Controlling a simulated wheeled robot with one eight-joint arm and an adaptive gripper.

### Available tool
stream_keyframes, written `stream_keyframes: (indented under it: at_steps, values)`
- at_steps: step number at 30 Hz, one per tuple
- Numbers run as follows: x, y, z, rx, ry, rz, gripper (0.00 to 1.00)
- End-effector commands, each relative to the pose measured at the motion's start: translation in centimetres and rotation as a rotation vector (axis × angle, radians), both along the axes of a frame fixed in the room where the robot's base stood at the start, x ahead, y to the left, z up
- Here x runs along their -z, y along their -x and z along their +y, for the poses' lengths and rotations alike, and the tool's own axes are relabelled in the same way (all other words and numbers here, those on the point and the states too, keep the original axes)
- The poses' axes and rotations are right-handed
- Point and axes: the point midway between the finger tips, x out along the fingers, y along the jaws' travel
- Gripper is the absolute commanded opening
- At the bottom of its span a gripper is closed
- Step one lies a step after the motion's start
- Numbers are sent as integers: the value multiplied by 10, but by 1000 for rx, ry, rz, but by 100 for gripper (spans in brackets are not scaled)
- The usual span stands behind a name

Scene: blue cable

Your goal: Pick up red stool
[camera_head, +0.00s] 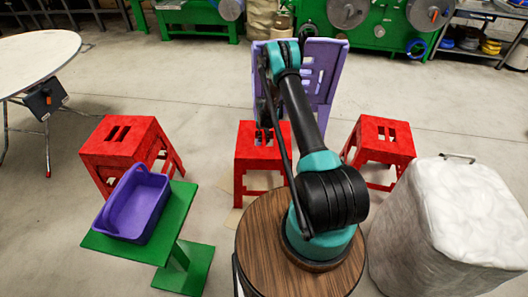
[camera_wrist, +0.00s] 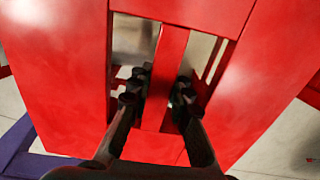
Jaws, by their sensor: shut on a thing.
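The middle red stool (camera_head: 262,158) stands in front of my arm, its seat showing two slots with a bar between them. In the wrist view the red stool (camera_wrist: 70,70) fills most of the picture. My gripper (camera_wrist: 158,92) has its two dark fingers down in the slots, one on each side of the bar, and is shut on the bar. In the head view my gripper (camera_head: 264,134) is over the seat, partly hidden by my arm. Two more red stools stand at the left (camera_head: 125,145) and at the right (camera_head: 385,138). I cannot tell whether the stool touches the floor.
A purple chair (camera_head: 325,65) stands right behind the middle stool. A purple basket (camera_head: 135,203) sits on a green stand (camera_head: 180,212) at the front left. A white-topped bulky block (camera_head: 460,220) is at the right. A round table (camera_head: 35,55) is far left. Green machines line the back.

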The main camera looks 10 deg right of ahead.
Motion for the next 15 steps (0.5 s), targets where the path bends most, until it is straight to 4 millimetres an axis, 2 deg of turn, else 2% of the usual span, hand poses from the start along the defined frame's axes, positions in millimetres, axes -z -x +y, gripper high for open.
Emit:
stream_keyframes:
  at_steps: [8,11,15]
  values:
    - [-3,0,0,0,0,0,0]
    - [-10,0,0,0,0,0,0]
    - [-28,0,0,0,0,0,0]
